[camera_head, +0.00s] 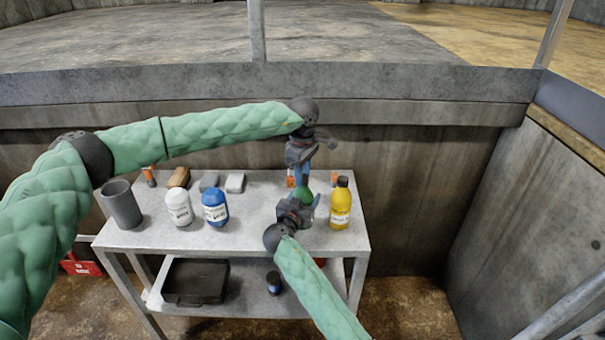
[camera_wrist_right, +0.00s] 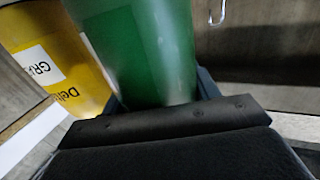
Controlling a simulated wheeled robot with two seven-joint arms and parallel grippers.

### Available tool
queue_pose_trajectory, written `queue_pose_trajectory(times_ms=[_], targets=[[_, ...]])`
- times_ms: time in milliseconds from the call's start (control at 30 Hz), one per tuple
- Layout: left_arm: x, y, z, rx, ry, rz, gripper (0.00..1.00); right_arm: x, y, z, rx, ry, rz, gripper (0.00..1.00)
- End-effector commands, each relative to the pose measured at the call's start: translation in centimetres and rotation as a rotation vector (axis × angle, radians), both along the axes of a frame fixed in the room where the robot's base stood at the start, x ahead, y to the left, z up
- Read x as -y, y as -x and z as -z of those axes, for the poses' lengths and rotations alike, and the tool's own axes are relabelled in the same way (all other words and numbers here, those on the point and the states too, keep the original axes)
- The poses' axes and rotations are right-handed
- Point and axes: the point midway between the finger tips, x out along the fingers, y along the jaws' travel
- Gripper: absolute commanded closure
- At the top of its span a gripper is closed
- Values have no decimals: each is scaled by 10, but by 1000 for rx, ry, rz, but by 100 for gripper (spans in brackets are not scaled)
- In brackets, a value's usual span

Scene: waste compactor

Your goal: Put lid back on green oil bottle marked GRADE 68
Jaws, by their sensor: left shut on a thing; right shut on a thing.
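The green bottle (camera_head: 304,195) stands over the right part of the cart top, and only a small part of it shows. It fills the middle of the right wrist view (camera_wrist_right: 150,50). Its GRADE marking is not visible. My right gripper (camera_head: 299,207) is shut around the green bottle from the front. My left gripper (camera_head: 302,176) points down directly above the bottle, with its bluish fingers close to the bottle's top. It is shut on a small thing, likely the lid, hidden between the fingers. I cannot tell whether the lid touches the bottle.
A yellow bottle (camera_head: 340,205) stands close right of the green one; it shows at left in the wrist view (camera_wrist_right: 60,60). A blue bottle (camera_head: 215,208), white bottle (camera_head: 179,207) and grey cup (camera_head: 122,205) stand left on the cart (camera_head: 255,225). Small blocks line the back.

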Motion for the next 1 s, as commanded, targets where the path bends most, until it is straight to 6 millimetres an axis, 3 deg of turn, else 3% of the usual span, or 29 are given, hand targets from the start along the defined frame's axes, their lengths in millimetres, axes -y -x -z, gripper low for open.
queue_pose_trajectory(times_ms=[1000], targets=[[-1, -2, 0, 2, 0, 1475, 90, 1, 0, 0, -1, 0, 1, 100]])
